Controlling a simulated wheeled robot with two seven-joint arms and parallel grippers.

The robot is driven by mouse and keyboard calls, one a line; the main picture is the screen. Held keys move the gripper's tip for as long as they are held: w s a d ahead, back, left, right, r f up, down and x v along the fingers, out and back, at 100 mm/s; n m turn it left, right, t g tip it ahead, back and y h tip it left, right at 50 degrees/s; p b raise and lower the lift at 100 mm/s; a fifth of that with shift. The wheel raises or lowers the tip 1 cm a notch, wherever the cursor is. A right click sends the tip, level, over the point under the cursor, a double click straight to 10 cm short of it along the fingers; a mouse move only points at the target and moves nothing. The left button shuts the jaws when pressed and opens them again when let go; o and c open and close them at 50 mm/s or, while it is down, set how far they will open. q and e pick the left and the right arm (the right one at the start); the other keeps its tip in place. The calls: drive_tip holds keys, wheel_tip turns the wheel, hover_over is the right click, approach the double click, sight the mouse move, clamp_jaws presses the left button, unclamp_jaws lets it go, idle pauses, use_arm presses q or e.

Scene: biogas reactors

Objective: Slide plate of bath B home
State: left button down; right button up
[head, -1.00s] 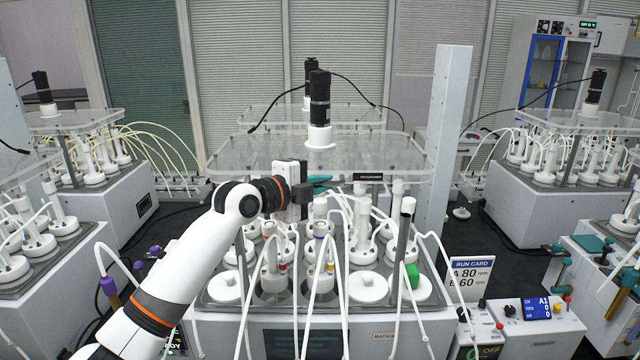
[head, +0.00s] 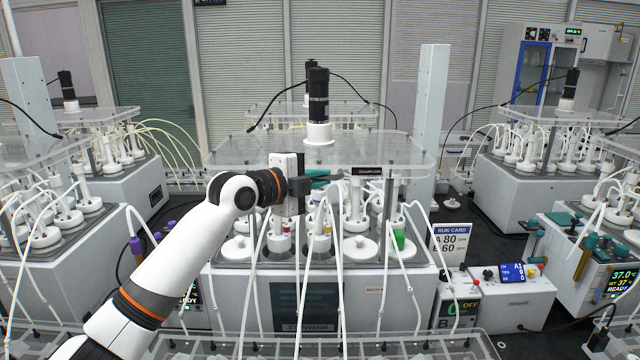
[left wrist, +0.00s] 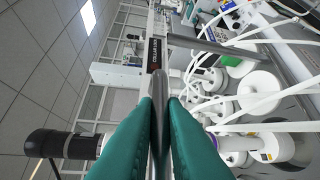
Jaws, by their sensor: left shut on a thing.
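The clear plate (head: 240,158) lies level above the middle bath (head: 235,290), carrying a black motor on a white collar (head: 318,100). A black label (head: 367,171) is on its front edge. My left gripper (head: 325,180) reaches this front edge from the left. In the left wrist view, its teal fingers (left wrist: 160,110) are shut on the plate's edge (left wrist: 156,82), with the black label just beyond. White lidded reactors and tubes stand under the plate. The bath's small front label is too small to read surely. My right gripper is not in view.
A tall white post (head: 432,140) stands behind the plate's right side. Similar baths stand left and right. A run card (head: 451,243) and a control box marked B and OFF (head: 458,305) are at the right.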

use_arm(q)
drive_tip(key=c, duration=1.8)
unclamp_jaws()
drive_tip(key=shift+f, duration=0.3)
drive_tip(key=shift+o, duration=1.3)
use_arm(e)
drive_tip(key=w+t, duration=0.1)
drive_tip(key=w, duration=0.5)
use_arm(q)
drive_tip(key=shift+o, duration=0.3)
drive_tip(key=shift+w+d+r, duration=0.1)
drive_tip(key=shift+w, duration=0.05)
drive_tip(key=b+v, duration=0.4)
drive_tip(key=v, duration=0.8)
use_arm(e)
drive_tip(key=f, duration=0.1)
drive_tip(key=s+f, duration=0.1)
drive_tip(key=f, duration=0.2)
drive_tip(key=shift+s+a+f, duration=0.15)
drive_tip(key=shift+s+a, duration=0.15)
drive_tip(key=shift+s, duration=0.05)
use_arm(q)
drive_tip(key=shift+w, duration=0.1)
